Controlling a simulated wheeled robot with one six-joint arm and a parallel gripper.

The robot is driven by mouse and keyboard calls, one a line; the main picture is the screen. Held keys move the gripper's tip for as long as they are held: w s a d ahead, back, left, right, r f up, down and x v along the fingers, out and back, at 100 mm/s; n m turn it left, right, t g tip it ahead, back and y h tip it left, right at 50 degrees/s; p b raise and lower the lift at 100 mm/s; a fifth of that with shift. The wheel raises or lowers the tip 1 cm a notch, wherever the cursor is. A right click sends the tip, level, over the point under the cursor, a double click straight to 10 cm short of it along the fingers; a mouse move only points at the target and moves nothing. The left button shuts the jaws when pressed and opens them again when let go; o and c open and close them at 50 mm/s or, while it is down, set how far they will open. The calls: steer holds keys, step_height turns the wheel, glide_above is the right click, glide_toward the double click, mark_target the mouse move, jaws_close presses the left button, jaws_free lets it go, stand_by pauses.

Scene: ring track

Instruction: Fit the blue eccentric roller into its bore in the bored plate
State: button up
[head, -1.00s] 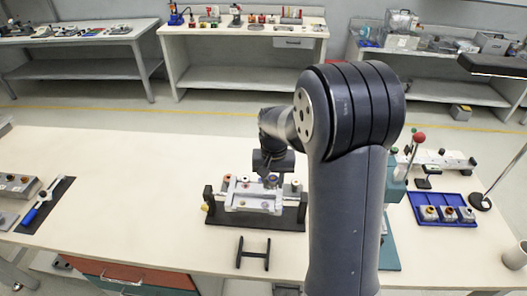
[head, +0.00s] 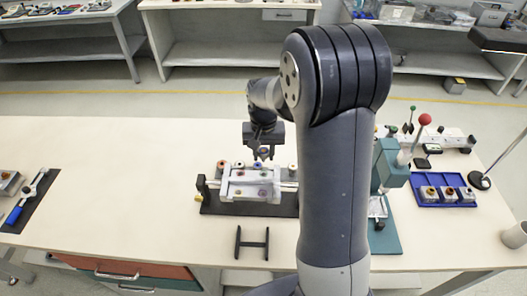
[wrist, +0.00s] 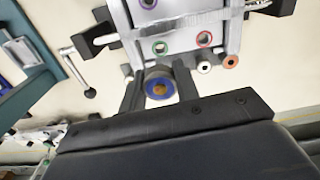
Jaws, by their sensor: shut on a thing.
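In the wrist view my gripper (wrist: 157,78) is shut on the blue eccentric roller (wrist: 158,75), which shows a blue ring around an orange-brown centre. In the head view my gripper (head: 264,150) holds the roller (head: 264,153) above the back edge of the bored plate (head: 233,190), apart from it. The bored plate (wrist: 180,22) is light grey; a green-ringed bore (wrist: 160,47), a red-ringed bore (wrist: 204,39) and part of a purple-ringed bore (wrist: 148,3) show in the wrist view. I cannot make out a blue-ringed bore.
Other rollers, one white (wrist: 204,68) and one orange-brown (wrist: 231,62), stand beside the plate. A black stand (head: 252,243) lies in front. A teal press (head: 390,165) with a red-knobbed lever and a blue tray (head: 445,203) are to the right. The table's left half is mostly clear.

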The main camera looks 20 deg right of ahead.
mark_target(262, 151)
steer(key=shift+f+b, duration=1.7)
steer(key=shift+f, duration=0.8)
steer(key=shift+f+b, duration=0.85)
steer(key=shift+f, duration=0.3)
steer(key=o, duration=1.1)
steer(key=shift+f, duration=0.1)
step_height(262, 151, up, 11)
steer(key=shift+a+r+b, duration=0.1)
steer(key=shift+a+b, duration=0.05)
steer(key=shift+b, duration=0.3)
steer(key=shift+f, duration=0.2)
step_height(262, 151, down, 8)
steer(key=shift+f+p, duration=0.1)
steer(key=shift+p, duration=0.2)
